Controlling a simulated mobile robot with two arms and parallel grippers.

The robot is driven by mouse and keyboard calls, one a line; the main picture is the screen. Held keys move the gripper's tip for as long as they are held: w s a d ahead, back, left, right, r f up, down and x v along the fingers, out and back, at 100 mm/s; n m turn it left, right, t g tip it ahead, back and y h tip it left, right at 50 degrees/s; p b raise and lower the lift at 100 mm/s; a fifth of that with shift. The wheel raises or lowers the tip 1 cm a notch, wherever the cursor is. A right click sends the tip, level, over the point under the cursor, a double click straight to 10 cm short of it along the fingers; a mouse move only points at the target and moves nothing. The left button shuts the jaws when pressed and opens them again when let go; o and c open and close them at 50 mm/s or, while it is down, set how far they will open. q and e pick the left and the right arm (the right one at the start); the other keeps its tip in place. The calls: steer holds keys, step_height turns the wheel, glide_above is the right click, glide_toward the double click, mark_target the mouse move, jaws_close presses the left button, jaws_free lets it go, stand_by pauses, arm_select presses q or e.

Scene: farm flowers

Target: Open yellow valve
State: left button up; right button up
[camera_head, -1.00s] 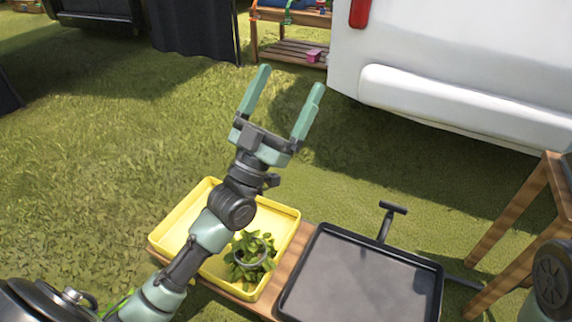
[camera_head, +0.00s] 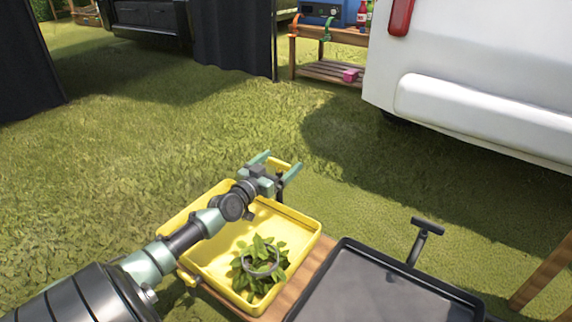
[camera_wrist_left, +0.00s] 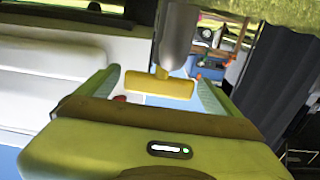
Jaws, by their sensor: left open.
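The yellow valve (camera_head: 279,166) is a T-shaped handle at the far edge of the yellow tray (camera_head: 312,238). Part of it is hidden behind my left gripper in the head view. My left gripper (camera_head: 282,161) is open, with its fingers pointing away to the upper right. In the left wrist view the valve's yellow crossbar (camera_wrist_left: 160,86) lies between the two green fingers, with a gap on each side. Whether the fingers touch it I cannot tell. My right gripper is out of view.
A leafy plant (camera_head: 263,266) stands in the yellow tray. A dark tray (camera_head: 383,292) with a black T-handle (camera_head: 427,226) is to the right. A white vehicle (camera_head: 480,75) and a wooden shelf (camera_head: 330,72) stand beyond. Open grass lies between.

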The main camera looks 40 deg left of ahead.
arm_select(q)
steer(key=shift+w+a+b, duration=0.1)
steer(key=shift+w+b, duration=0.2)
steer(key=shift+w, duration=1)
